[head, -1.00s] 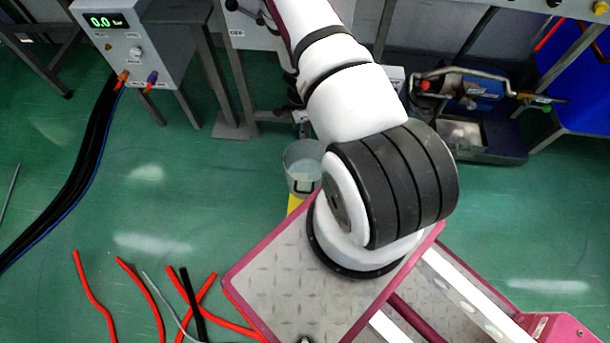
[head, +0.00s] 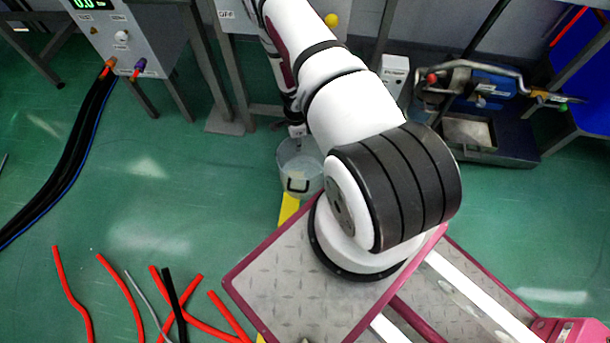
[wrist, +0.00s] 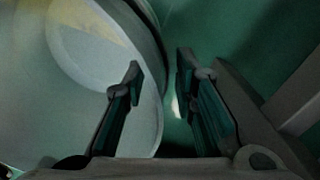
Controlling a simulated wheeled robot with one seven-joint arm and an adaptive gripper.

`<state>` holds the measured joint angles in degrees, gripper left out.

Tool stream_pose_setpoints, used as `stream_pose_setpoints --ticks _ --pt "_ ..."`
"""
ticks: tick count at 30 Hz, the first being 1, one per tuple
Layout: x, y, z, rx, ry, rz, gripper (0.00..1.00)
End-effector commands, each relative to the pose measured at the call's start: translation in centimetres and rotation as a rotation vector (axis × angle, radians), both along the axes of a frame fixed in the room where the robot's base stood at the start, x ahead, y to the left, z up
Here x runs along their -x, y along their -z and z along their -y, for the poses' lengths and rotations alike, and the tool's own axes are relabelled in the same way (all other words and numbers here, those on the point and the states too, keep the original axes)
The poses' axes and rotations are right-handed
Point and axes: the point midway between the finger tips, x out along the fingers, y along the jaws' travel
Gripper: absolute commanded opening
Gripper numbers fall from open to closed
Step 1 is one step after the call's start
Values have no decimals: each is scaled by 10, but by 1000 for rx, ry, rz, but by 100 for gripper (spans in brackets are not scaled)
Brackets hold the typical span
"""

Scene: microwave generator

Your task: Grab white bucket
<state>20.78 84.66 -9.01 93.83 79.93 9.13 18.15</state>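The white bucket (head: 297,168) stands on the floor, left of my arm's thick joint in the head view. It looks pale and translucent, with a dark handle on its near side. In the wrist view the bucket (wrist: 80,115) fills the left side, with its rim curving down the middle. My gripper (wrist: 160,68) is open there. Its left finger lies over the bucket's inside and its right finger over the green floor, with the rim between them. I cannot tell whether either finger touches the wall. In the head view my gripper is small and mostly hidden above the bucket.
A yellow strip (head: 289,209) lies in front of the bucket. Red hoses (head: 122,285) lie on the floor at lower left. A grey control box (head: 125,40) and table legs stand behind. A blue machine on a tray (head: 490,138) is at right. Floor left of the bucket is clear.

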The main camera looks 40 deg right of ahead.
Motion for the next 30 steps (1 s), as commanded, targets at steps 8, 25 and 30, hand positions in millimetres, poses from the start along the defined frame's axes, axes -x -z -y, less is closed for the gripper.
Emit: stream_pose_setpoints --ticks 8,25,30 --pt "0 3 0 0 0 1 21" --pt "0 2 0 0 0 1 0" --pt "0 -1 1 0 0 1 0"
